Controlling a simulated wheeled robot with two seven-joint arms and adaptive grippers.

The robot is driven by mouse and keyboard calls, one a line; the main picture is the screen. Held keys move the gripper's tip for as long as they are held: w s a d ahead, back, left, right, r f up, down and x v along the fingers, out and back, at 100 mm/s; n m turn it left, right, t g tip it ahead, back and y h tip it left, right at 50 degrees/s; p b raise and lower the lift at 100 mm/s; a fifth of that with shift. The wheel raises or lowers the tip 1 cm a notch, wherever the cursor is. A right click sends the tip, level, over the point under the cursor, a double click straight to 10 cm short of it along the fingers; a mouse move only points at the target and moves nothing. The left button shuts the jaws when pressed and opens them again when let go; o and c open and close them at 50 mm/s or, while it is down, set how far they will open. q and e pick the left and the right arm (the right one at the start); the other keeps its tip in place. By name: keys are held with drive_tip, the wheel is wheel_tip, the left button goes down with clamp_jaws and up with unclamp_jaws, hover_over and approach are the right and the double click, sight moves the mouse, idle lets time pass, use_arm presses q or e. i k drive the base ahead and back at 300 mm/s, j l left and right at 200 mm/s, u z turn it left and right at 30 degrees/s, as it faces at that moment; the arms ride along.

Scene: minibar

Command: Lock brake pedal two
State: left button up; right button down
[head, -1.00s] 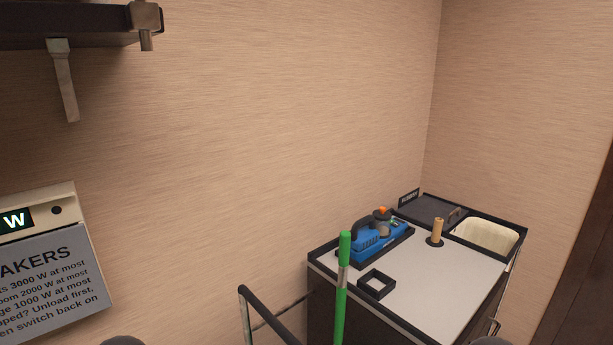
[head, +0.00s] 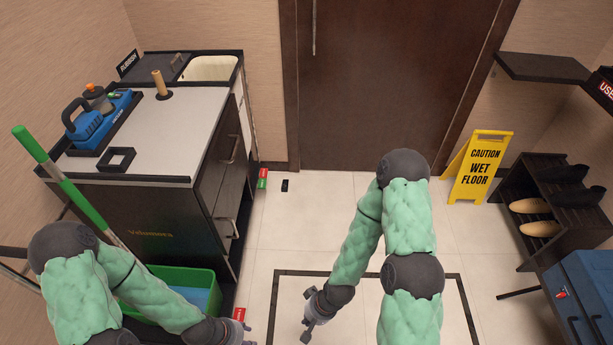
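A pedal with a red and a green part (head: 263,178) sits low at the far right corner of the cart (head: 145,212). A second pedal (head: 239,314) shows red at the near corner, its lower part hidden by my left gripper. I cannot read which pedal is number two. My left gripper (head: 243,334) is beside the near pedal, partly cut off by the bottom edge, and its fingers are unclear. My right gripper (head: 308,316) is open and empty over the floor, right of the cart and apart from both pedals.
A green bucket (head: 190,275) and green-handled pole (head: 75,195) stand at the cart's near side. A small black object (head: 285,186) lies on the floor. A yellow wet-floor sign (head: 478,168), shoe rack (head: 548,208) and blue case (head: 585,290) are at right. Mid-floor tiles are clear.

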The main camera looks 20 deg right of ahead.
sight(262, 183)
drive_tip(key=l+z, duration=0.1)
drive_tip(key=i+l+z, duration=0.25)
drive_tip(key=i, duration=0.7)
drive_tip(key=i+z, duration=0.25)
drive_tip(key=i, duration=0.65)
drive_tip(key=i+j+z, duration=0.25)
drive_tip(key=i, duration=0.65)
